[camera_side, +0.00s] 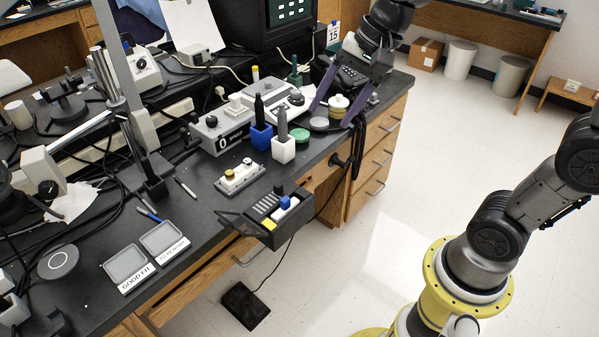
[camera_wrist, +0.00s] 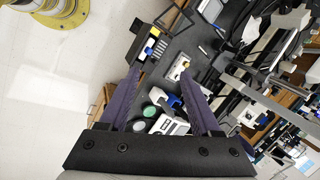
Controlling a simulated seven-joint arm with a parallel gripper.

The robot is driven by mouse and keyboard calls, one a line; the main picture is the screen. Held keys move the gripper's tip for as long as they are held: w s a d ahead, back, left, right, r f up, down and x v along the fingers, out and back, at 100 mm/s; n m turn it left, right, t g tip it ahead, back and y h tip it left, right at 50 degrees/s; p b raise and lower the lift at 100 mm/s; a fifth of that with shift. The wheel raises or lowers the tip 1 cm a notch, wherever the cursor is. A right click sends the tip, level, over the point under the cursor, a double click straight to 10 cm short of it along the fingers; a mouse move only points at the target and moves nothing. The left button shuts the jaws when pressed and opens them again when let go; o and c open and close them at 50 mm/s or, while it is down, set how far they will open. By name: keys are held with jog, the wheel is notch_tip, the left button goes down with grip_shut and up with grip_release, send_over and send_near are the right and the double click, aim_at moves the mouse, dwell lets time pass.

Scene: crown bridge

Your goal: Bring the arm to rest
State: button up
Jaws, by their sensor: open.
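My gripper (camera_side: 329,115) hangs over the right end of the dark bench in the side view, with its two purple fingers spread apart and pointing down. In the wrist view the fingers of my gripper (camera_wrist: 160,70) are wide apart, with nothing held between them. A white block with two knobs (camera_side: 240,177) sits mid-bench, and also shows in the wrist view (camera_wrist: 177,68). It is apart from my gripper.
A green lid (camera_side: 300,135) and a grey disc (camera_side: 319,124) lie near the fingers. Blue (camera_side: 261,136) and white (camera_side: 283,150) holders stand left of them. A black organizer (camera_side: 266,213) sits at the front edge. Two labelled trays (camera_side: 125,263) (camera_side: 164,237) lie front left. Open floor lies right.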

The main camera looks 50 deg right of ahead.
jog(key=s+d+f+n+h, duration=0.1)
jog(key=s+n, duration=0.5)
jog(key=s, duration=0.2)
jog(key=s+d+f+n+t+h, duration=0.1)
jog(key=s+d+f+n, duration=0.1)
jog(key=s+n, duration=0.4)
jog(key=shift+s+d+f+t+h, duration=0.15)
jog(key=shift+s+t+h, duration=0.15)
jog(key=shift+s, duration=0.55)
